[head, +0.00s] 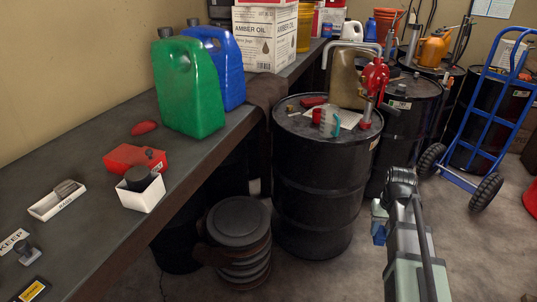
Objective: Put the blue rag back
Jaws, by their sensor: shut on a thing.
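My gripper (379,222) is at the right of centre, above the floor and in front of the drum. It is shut on a small blue thing, which I take for the blue rag (379,237); only a little of it shows below the jaws. A low white tray (44,212), with lettering on its front that seems to read RAGS, sits on the bench at left, far from my gripper. A dark greyish folded thing (68,188) lies in it.
The bench (95,240) holds a white box (150,197) with a black thing in it, a red box (127,157), green (188,90) and blue jugs (228,60). A black drum (320,190) and a stack of dark lids (240,225) stand between bench and gripper.

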